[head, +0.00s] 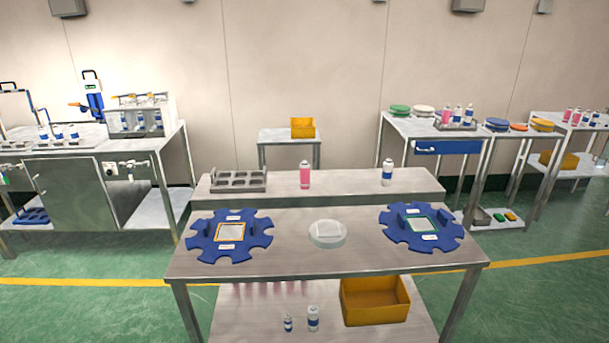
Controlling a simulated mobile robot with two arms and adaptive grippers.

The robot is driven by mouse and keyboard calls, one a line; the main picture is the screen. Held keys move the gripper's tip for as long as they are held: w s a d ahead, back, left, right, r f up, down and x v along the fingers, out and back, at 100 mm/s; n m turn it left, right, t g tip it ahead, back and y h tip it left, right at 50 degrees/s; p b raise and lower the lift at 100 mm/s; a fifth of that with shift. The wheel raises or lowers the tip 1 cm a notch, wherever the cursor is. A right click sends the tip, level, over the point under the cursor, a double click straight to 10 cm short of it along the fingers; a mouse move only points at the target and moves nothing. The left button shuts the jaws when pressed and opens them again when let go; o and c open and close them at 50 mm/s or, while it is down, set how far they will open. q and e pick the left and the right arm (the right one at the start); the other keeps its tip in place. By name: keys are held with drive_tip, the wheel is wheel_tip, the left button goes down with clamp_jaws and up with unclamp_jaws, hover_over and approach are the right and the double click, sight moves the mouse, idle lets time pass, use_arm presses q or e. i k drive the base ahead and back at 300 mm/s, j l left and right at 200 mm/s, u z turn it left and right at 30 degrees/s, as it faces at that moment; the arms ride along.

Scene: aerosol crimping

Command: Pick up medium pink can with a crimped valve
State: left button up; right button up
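A pink can (305,175) with a white top stands upright on the raised back shelf of the near steel table, left of centre. It is too small to tell whether its valve is crimped. Another pink can (446,117) stands in a tray on the back right table, and more pink cans (568,115) stand on the far right table. Several pink shapes (270,288) show dimly under the near tabletop, partly hidden. Neither of my grippers is in view.
On the near table (330,266) are a grey rack (238,181), a white-blue can (387,173), two blue gear-shaped fixtures (203,243) (447,232) and a round white dish (327,234). A yellow bin (375,301) and two white-blue cans (313,319) sit below. Machines stand at left.

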sight(304, 166)
drive_tip(key=i+l, duration=0.1)
drive_tip(key=i, duration=0.4)
drive_tip(key=i+l, duration=0.1)
drive_tip(key=i, duration=0.35)
drive_tip(key=i+u, duration=0.15)
drive_tip(key=u, duration=0.25)
drive_tip(key=i+l+u, duration=0.1)
drive_tip(key=u, duration=0.25)
drive_tip(key=i+l+u, duration=0.15)
drive_tip(key=u, duration=0.25)
